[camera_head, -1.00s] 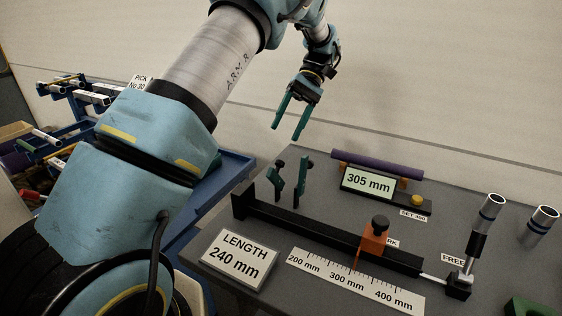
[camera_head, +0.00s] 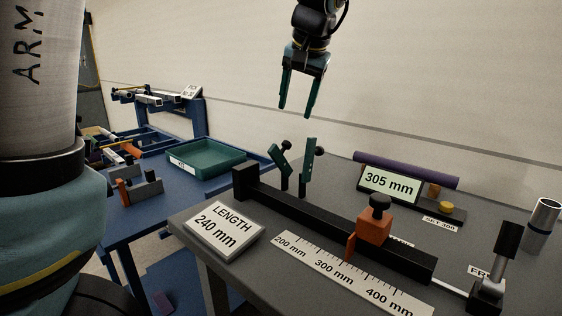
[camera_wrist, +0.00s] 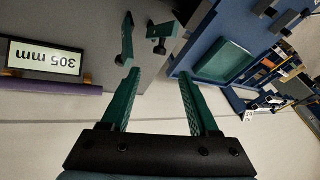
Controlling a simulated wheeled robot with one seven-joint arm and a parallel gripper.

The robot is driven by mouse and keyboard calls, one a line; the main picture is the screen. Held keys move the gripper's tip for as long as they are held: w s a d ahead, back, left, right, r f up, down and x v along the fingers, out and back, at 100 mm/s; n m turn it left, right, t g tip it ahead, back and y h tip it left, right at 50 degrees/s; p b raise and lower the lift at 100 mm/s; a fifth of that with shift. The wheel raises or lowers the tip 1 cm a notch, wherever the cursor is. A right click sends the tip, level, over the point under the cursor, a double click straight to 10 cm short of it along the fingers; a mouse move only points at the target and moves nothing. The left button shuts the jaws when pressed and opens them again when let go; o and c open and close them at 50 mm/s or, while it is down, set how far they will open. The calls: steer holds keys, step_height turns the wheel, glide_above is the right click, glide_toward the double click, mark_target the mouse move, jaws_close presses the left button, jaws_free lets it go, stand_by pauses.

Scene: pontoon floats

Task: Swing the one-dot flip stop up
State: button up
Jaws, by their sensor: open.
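Two dark green flip stops with black knobs stand on the grey bench behind the black rail, a left one (camera_head: 283,168) and a right one (camera_head: 307,165). Both lean up from the bench, and their dots are too small to make out, so I cannot tell which has one dot. In the wrist view they show beyond the fingertips, one green arm (camera_wrist: 127,42) and another (camera_wrist: 160,30). My gripper (camera_head: 296,111) is open and empty, pointing down, above and apart from the stops. It also shows open in the wrist view (camera_wrist: 159,75).
The black rail (camera_head: 330,222) carries an orange block (camera_head: 374,227) with a black knob. A display reading 305 mm (camera_head: 389,184) and a purple roll (camera_head: 415,170) lie behind. A LENGTH 240 mm sign (camera_head: 217,230) stands front left. A blue table with a green tray (camera_head: 205,158) is farther left.

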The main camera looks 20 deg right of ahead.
mark_target(287, 142)
steer(key=x, duration=1.1)
jaws_close()
stand_by(0.4)
stand_by(0.9)
